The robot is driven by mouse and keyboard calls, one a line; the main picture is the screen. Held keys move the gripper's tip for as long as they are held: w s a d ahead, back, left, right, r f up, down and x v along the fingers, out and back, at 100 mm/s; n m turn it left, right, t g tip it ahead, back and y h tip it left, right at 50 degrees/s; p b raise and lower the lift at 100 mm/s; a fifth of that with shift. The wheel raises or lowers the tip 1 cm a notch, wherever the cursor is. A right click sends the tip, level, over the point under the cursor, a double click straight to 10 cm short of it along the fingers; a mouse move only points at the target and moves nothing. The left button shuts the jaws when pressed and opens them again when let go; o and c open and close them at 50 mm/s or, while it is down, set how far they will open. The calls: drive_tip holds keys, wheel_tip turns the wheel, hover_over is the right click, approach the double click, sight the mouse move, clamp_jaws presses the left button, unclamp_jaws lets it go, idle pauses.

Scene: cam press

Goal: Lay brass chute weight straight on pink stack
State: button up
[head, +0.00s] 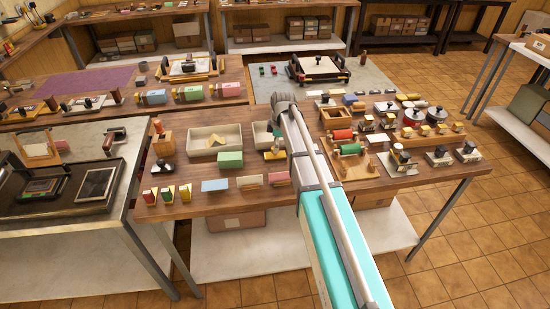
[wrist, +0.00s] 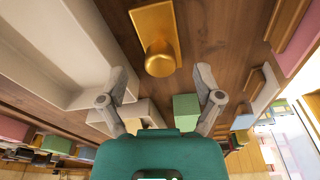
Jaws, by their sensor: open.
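The brass chute weight (wrist: 155,40) is a flat golden plate with a rounded knob. It lies on the wooden bench, just beyond my fingertips in the wrist view. In the head view a small yellow part of it (head: 275,155) shows below my gripper (head: 273,138), partly covered. My gripper (wrist: 160,75) is open and empty, its fingers wide apart on either side of the weight's knob end. A low pink stack (head: 279,178) lies near the front edge of the bench, just in front of the weight. It also shows at the wrist view's right edge (wrist: 297,50).
A large pale tray (head: 195,143) holding a yellow piece and a smaller pale tray (wrist: 50,45) stand behind. A green block (head: 230,160), a blue stack (head: 215,185) and a cream stack (head: 250,182) are left. Wooden roller frames (head: 350,160) crowd the right.

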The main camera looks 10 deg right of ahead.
drive_tip(key=shift+a+f+b, duration=0.15)
drive_tip(key=shift+f+b, duration=0.45)
drive_tip(key=shift+f, duration=0.15)
drive_tip(key=shift+a+f+b, duration=0.1)
drive_tip(key=shift+f+b, duration=0.5)
drive_tip(key=shift+f, duration=0.15)
drive_tip(key=shift+c, duration=0.2)
clamp_jaws()
